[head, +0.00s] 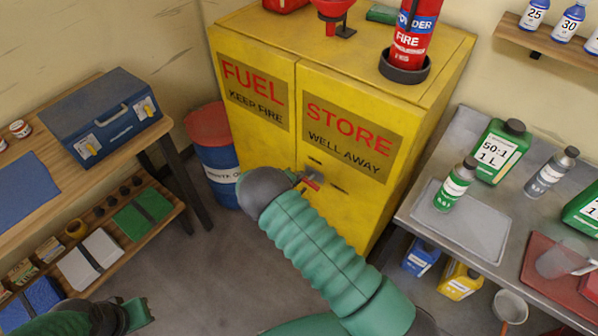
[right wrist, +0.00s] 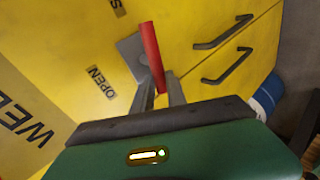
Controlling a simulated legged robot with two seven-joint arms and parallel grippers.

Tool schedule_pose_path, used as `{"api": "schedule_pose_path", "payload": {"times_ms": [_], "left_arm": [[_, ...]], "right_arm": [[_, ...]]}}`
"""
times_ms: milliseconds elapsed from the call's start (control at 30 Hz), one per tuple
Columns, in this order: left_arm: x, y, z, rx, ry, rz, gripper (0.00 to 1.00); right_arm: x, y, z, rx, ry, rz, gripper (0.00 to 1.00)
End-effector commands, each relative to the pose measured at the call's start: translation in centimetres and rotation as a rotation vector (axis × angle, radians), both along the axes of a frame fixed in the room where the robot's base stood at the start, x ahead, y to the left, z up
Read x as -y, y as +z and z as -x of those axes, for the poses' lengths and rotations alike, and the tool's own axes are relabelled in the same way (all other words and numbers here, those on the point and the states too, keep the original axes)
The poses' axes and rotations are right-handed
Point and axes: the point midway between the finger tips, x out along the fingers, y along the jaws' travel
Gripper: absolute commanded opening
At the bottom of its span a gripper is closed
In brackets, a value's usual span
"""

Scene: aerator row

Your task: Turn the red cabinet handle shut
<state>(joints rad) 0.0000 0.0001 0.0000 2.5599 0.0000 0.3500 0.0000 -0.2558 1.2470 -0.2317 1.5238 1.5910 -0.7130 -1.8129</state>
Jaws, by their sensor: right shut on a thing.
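The yellow cabinet (head: 345,215) has two doors lettered FUEL and STORE. Its red handle (head: 311,183) sits on the front near the line between the doors and slants down to the right in the head view. In the right wrist view the red handle (right wrist: 151,55) stands before a grey plate (right wrist: 131,50), near a label reading OPEN (right wrist: 101,82). My right gripper (right wrist: 160,84) is shut on the handle's near end. In the head view my right wrist hides most of that gripper. My left gripper (head: 137,312) is at the bottom left, largely cut off, its jaws unclear.
A blue drum with a red lid (head: 215,155) stands left of the cabinet. A wooden bench with a blue toolbox (head: 103,115) is farther left. A steel table (head: 415,205) with bottles stands close on the right. A fire extinguisher (head: 412,40) stands on the cabinet top.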

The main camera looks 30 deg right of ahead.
Motion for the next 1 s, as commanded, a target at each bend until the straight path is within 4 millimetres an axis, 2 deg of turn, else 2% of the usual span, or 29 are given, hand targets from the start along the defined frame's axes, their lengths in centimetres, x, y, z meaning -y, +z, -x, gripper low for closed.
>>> {"api": "schedule_pose_path", "payload": {"times_ms": [400, 900, 933, 1000], "left_arm": [[0.00, 0.37, 0.00, 0.000, 0.000, 0.000, 0.00], [0.00, 0.38, 0.01, 0.000, 0.000, 0.000, 0.00], [0.00, 0.38, 0.00, 0.000, 0.000, 0.000, 0.00], [0.00, 0.39, 0.00, 0.000, 0.000, 0.000, 0.00]], "right_arm": [[-0.31, -0.74, -0.34, -0.159, 0.005, 0.060, 0.00], [-0.34, -0.76, -0.37, -0.176, 0.007, 0.069, 0.00], [-0.34, -0.77, -0.36, -0.176, 0.007, 0.069, 0.20], [-0.32, -0.75, -0.35, -0.176, 0.007, 0.069, 0.29]]}}
